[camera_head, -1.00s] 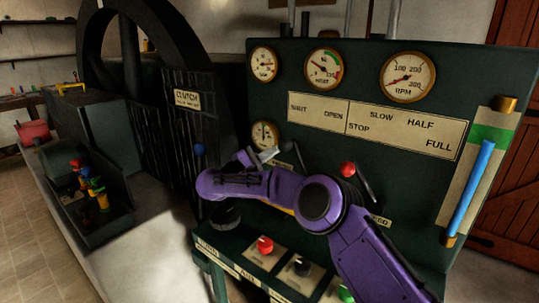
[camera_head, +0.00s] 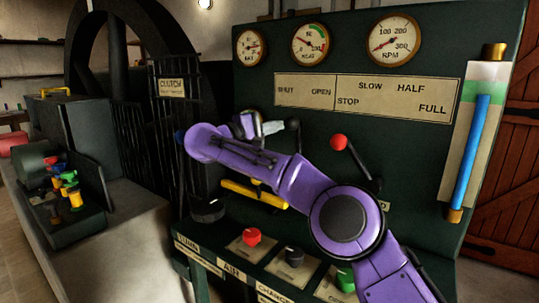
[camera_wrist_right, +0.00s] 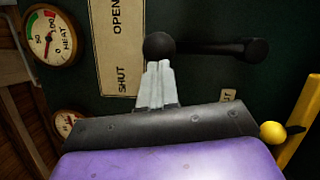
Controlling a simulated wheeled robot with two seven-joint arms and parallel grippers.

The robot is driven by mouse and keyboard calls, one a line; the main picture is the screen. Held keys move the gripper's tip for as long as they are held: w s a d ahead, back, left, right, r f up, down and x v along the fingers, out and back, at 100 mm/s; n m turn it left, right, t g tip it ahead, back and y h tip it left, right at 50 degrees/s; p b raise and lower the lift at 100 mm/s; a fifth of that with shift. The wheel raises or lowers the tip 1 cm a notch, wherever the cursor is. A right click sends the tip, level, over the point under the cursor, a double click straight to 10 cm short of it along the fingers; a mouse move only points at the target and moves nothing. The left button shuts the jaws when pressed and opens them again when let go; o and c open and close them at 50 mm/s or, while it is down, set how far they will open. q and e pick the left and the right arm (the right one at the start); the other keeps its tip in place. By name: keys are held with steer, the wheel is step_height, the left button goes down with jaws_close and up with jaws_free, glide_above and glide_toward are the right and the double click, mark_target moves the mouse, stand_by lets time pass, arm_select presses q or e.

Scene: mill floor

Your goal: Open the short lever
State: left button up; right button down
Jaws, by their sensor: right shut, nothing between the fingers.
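The short lever (camera_wrist_right: 215,47) is a black bar with a round black knob, beside the SHUT/OPEN label plate (camera_wrist_right: 118,45). In the head view its knob (camera_head: 293,124) shows just below that plate, right of my right gripper (camera_head: 272,127); my purple arm hides some of the panel below. In the right wrist view my right gripper (camera_wrist_right: 157,82) has its pale fingers together and empty. Their tips are right at the knob's lower edge; I cannot tell whether they touch it. My left gripper is in neither view.
A red-knobbed lever (camera_head: 338,142) stands right of the short lever. A yellow bar (camera_head: 255,194) lies below my forearm. Red (camera_head: 251,237), black (camera_head: 294,257) and green (camera_head: 345,279) buttons sit on the sloping front. A glass gauge with a blue column (camera_head: 472,150) is at right.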

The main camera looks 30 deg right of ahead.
arm_select(q)
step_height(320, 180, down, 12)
steer(key=b, duration=0.9)
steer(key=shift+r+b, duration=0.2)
steer(key=shift+b, duration=0.1)
arm_select(e)
steer(key=s+d+m+y, duration=0.1)
steer(key=s+d+m, duration=0.2)
steer(key=s+m, duration=0.2)
steer(key=shift+s+y, duration=0.3)
steer(key=shift+s, duration=0.05)
steer(key=shift+f, duration=0.1)
steer(key=a+p, duration=0.1)
steer(key=w+a+p, duration=0.1)
steer(key=a, duration=0.1)
steer(key=w+a+r, duration=0.1)
steer(key=shift+w+a+p, duration=0.25)
steer(key=shift+a+p, duration=0.15)
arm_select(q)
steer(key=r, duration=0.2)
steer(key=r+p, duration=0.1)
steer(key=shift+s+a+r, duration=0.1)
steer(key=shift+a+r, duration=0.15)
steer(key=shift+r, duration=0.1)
arm_select(e)
steer(key=s+a, duration=0.2)
steer(key=a, duration=0.6)
steer(key=shift+a+r, duration=0.15)
